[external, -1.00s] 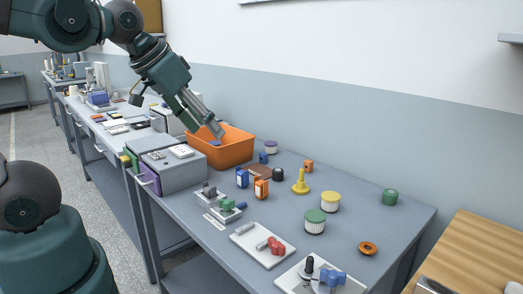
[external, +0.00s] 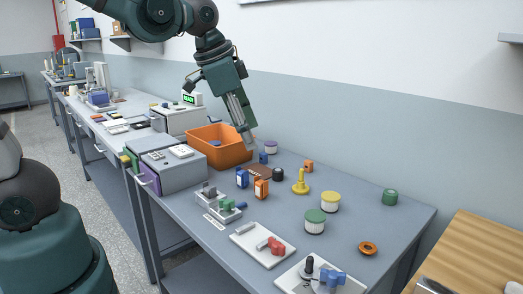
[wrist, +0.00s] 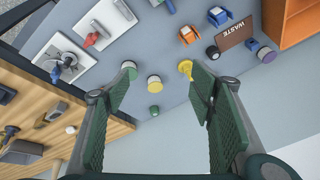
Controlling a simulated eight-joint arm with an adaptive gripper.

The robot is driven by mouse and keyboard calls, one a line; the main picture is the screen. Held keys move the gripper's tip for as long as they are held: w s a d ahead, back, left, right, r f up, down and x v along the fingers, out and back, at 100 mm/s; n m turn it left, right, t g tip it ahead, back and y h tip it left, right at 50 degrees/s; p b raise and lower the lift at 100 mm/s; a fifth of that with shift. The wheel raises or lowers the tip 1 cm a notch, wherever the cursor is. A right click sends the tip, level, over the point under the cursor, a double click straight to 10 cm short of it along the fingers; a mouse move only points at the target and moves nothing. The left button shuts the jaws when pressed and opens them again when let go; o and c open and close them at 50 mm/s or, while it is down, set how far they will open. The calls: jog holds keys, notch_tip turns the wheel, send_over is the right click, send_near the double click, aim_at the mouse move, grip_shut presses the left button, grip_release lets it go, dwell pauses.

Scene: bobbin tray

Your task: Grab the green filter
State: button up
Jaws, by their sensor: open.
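The green filter (external: 315,225), a white ribbed cylinder with a green cap, stands upright on the bench in front of the yellow-capped filter (external: 330,203). In the wrist view the green filter (wrist: 128,72) shows its cap, left of the yellow-capped filter (wrist: 154,83). My gripper (external: 250,141) is open and empty, high above the bench near the orange bin, well to the left of and behind the green filter. In the wrist view both fingers of my gripper (wrist: 160,92) are spread wide with nothing between them at the tips.
An orange bin (external: 230,157) stands at the back. A yellow peg-like part (external: 300,184), orange and blue blocks, and a small green cylinder (external: 390,197) stand around the filters. An orange ring (external: 368,248) lies to the right. Fixture plates (external: 263,245) line the front edge.

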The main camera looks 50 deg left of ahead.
jog(key=w+d+f+m+g, duration=0.2)
jog(key=w+d+f+m, duration=0.4)
jog(key=w+d, duration=0.1)
jog(key=m+g, duration=0.2)
jog(key=m, duration=0.4)
send_over(315, 215)
jog(key=a, duration=0.1)
jog(key=shift+y, duration=0.3)
notch_tip(315, 215, down, 10)
jog(key=shift+f+p, duration=0.1)
jog(key=shift+p, duration=0.3)
jog(key=shift+w+d+f+g, duration=0.1)
jog(key=shift+d+f+g, duration=0.25)
jog(key=shift+f, duration=0.35)
jog(key=shift+f, duration=0.1)
jog(key=shift+f, duration=1.2)
jog(key=shift+f, duration=0.1)
jog(key=shift+d+f+b, duration=0.1)
jog(key=shift+f+b, duration=0.35)
jog(key=shift+f, duration=2.05)
jog(key=c, duration=1)
